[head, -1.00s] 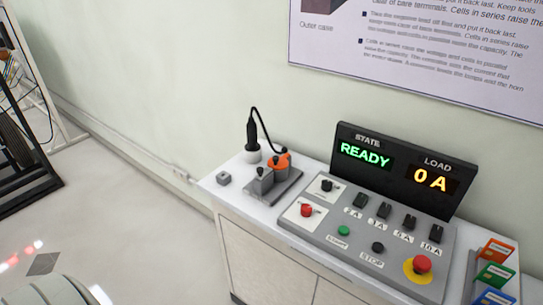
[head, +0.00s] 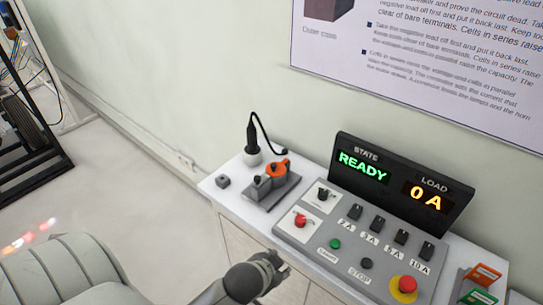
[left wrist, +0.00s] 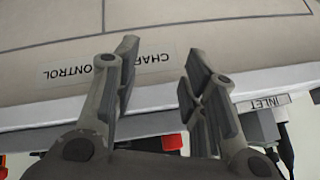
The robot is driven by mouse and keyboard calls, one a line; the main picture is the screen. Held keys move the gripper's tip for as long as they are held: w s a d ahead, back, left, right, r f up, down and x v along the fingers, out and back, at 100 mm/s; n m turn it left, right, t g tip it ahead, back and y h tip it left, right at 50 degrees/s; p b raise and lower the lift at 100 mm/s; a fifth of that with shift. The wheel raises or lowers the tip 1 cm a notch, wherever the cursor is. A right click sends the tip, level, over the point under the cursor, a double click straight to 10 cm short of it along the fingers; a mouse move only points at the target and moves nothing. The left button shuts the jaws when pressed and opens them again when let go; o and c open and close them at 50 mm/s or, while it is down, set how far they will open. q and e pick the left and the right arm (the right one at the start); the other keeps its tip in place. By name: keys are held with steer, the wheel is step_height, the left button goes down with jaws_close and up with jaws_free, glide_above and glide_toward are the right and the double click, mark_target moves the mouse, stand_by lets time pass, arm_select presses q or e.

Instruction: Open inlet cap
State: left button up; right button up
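The inlet unit (head: 270,185) is a grey block on a flat base at the left of the white counter, with an orange round part (head: 277,168) at its back. I cannot tell which part is the cap, or whether it is open. In the left wrist view an INLET label (left wrist: 270,103) is on the counter edge, right of my fingers. My left gripper (left wrist: 162,60) is open and empty in front of the cabinet face, by the CHARGE CONTROL label (left wrist: 107,69). In the head view my left gripper (head: 280,265) is low, in front of the counter. My right gripper is not in view.
A black plug (head: 253,145) with a cable stands behind the inlet unit. The control panel (head: 318,243) and display (head: 400,185) are to the right.

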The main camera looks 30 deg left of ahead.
arm_select(q)
steer(key=w+d+r+m+t+h, duration=0.1)
steer(key=w+r+m+t, duration=0.2)
steer(key=w+r+t, duration=0.55)
steer(key=w+d+r+m+t, duration=0.1)
steer(key=w+r+m, duration=0.35)
steer(key=r, duration=0.85)
steer(key=w+d+r+m+t+h, duration=0.2)
steer(key=w+d+r+m+h, duration=0.3)
steer(key=d+r+m+h, duration=0.4)
steer(key=m+g+y+p, duration=0.1)
steer(key=m+g+y, duration=0.6)
steer(key=m+g, duration=1.1)
glide_toward(273, 165)
steer(key=f+m+t+p, duration=0.1)
steer(key=f, duration=0.1)
steer(key=f+m+t+p, duration=0.1)
steer(key=f, duration=0.1)
steer(key=d+f+m+t, duration=0.1)
steer(key=f, duration=0.1)
steer(key=shift+s+f+p, duration=0.15)
steer(key=shift+f+p, duration=0.25)
steer(key=shift+x, duration=0.75)
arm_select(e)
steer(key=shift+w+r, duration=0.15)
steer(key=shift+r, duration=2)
arm_select(q)
steer(key=shift+d, duration=0.1)
steer(key=shift+c, duration=0.5)
